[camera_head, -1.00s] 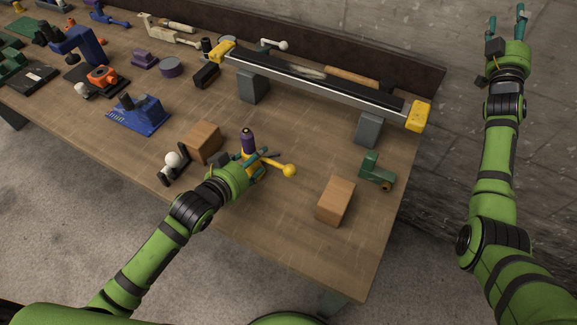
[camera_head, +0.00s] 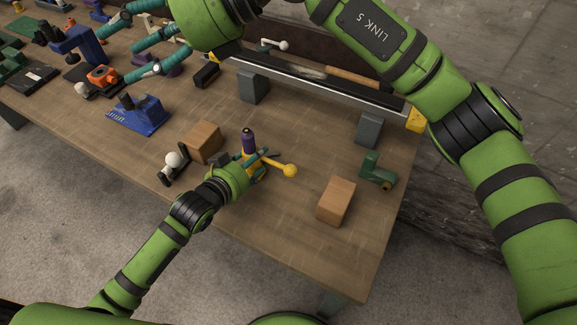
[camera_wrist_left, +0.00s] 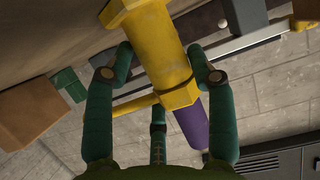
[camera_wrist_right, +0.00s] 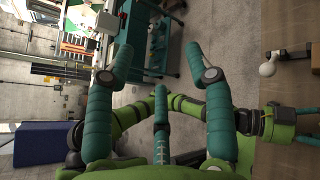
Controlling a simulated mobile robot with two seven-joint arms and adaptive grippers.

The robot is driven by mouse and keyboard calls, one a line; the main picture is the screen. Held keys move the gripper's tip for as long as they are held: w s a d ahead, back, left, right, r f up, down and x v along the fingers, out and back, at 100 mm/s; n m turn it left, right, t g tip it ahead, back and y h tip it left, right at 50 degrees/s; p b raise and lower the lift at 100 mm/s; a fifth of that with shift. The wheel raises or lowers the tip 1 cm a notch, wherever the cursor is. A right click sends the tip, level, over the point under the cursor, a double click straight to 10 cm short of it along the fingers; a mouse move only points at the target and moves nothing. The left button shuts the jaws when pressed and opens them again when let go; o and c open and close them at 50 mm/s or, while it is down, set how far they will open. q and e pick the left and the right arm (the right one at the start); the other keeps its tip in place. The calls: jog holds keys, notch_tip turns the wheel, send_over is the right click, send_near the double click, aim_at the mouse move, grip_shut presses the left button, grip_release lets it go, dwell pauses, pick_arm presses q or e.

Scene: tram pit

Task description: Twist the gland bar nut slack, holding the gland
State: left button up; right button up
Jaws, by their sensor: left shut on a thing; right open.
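The gland (camera_head: 248,141) stands upright on the bench, with a purple top and a yellow lower part. A yellow bar with a ball end (camera_head: 290,170), seemingly the bar nut's, sticks out to the right from it. My left gripper (camera_head: 256,164) is shut on the gland's yellow part. In the left wrist view the yellow body (camera_wrist_left: 160,50), its hexagonal collar and purple end (camera_wrist_left: 192,124) lie between the fingers. My right gripper (camera_head: 128,50) is open and empty above the bench's far left part, away from the gland. Its spread fingers also show in the right wrist view (camera_wrist_right: 160,75).
Wooden blocks (camera_head: 204,142) (camera_head: 336,200) stand left and right of the gland. A green fitting (camera_head: 377,172) lies at the right. A blue fixture (camera_head: 138,115) and a white-knobbed part (camera_head: 173,162) stand to the left. A long rail (camera_head: 310,83) on grey blocks runs behind.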

jog(key=s+f+n+t+h, duration=0.1)
jog(key=s+f+n+h, duration=0.4)
jog(key=f, duration=0.6)
jog(key=n+t+h, duration=0.3)
jog(key=t+h, duration=0.4)
jog(key=h, duration=0.4)
send_near(289, 168)
jog(key=x, duration=1)
grip_shut()
